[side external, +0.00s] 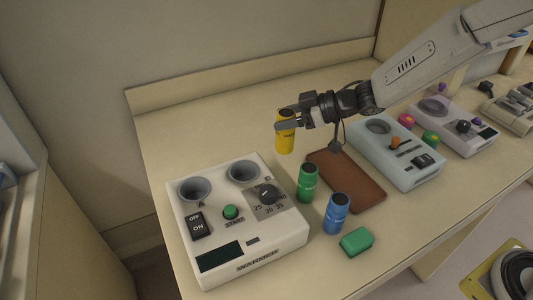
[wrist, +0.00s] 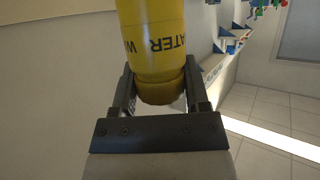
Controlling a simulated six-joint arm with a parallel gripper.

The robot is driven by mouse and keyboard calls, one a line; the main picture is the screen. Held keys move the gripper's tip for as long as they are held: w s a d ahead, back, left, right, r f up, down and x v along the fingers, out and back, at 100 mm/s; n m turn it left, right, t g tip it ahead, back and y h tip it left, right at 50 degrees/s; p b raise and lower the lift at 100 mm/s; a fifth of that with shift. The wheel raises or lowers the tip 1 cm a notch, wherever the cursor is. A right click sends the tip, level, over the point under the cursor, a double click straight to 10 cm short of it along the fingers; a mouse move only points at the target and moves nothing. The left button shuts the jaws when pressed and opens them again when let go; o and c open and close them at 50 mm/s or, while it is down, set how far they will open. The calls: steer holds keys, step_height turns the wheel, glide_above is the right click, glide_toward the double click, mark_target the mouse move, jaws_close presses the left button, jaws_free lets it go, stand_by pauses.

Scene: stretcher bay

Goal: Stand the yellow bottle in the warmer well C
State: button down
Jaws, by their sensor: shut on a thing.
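The yellow bottle (side external: 286,140) is held nearly upright by my gripper (side external: 284,125), above the table behind the warmer's right side. In the wrist view the yellow bottle (wrist: 152,35) shows black lettering reading "WATER", and both fingers of my gripper (wrist: 157,88) close on its narrower end. The white warmer (side external: 240,262) stands at the front left. It has two round grey wells on top: the left well (side external: 194,189) is marked A, and the right well (side external: 244,172) has a letter too small to read surely. Both wells look empty.
A green bottle (side external: 307,183) and a blue bottle (side external: 336,214) stand right of the warmer, near a green block (side external: 356,241). A brown mat (side external: 347,181) lies behind them. A pale blue device (side external: 398,152) stands further right. The table's back left is clear.

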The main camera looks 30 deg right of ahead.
mark_target(285, 132)
steer(key=a+n+g+y, duration=0.2)
steer(key=a+n+g, duration=0.2)
steer(key=a, duration=0.6)
steer(key=shift+a+r, duration=0.25)
steer(key=shift+a, duration=0.05)
steer(key=shift+f, duration=0.1)
steer(key=shift+f, duration=2.75)
steer(key=shift+f, duration=0.65)
steer(key=shift+c, duration=1.8)
jaws_free()
steer(key=shift+f, duration=0.1)
steer(key=shift+d, duration=0.15)
steer(key=v, duration=1.1)
steer(key=shift+w, duration=0.15)
